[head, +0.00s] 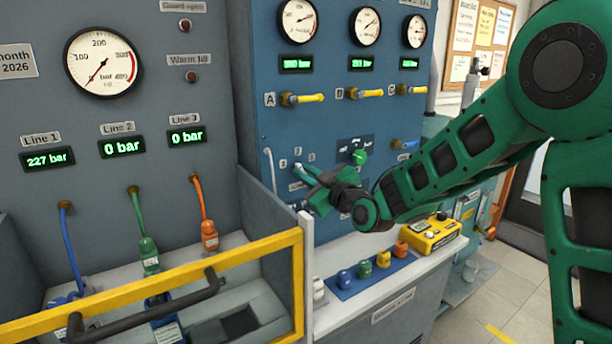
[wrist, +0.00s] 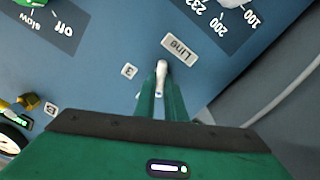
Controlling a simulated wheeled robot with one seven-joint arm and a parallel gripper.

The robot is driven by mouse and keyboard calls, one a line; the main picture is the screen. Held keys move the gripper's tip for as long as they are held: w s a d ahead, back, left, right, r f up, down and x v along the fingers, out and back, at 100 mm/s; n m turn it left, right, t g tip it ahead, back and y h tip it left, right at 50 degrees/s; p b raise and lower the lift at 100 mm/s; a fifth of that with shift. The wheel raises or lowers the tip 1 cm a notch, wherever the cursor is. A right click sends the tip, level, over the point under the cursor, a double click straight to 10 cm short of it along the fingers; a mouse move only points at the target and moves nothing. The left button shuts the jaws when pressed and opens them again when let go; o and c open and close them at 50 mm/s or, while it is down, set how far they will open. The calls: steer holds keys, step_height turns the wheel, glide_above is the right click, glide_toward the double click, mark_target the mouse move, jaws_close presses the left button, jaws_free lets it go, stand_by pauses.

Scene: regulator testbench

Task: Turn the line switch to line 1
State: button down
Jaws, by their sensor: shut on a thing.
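The line switch has a white handle (wrist: 161,76) on the blue panel, with a "Line" label (wrist: 180,47) and a small "3" label (wrist: 129,71) beside it in the wrist view. My green gripper (wrist: 160,92) is shut on this handle. In the head view my gripper (head: 303,178) is at the lower left of the blue panel (head: 265,75), and it covers most of the switch. Small number labels (head: 297,155) show just above it. I cannot tell which number the handle points to.
A green knob (head: 359,158) with an "off" label is right of my gripper. Yellow-handled valves (head: 303,98) are above. A yellow-framed guard (head: 150,290) stands lower left. Coloured connectors (head: 364,268) sit on the ledge below. The "Line 1" display (head: 47,159) reads 227 bar.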

steer(key=n, duration=0.6)
steer(key=shift+f, duration=0.15)
stand_by(0.4)
steer(key=c, duration=1.8)
jaws_free()
steer(key=v, duration=1)
steer(key=shift+s+d+f, duration=0.1)
steer(key=shift+s+d, duration=0.15)
steer(key=shift+d, duration=0.05)
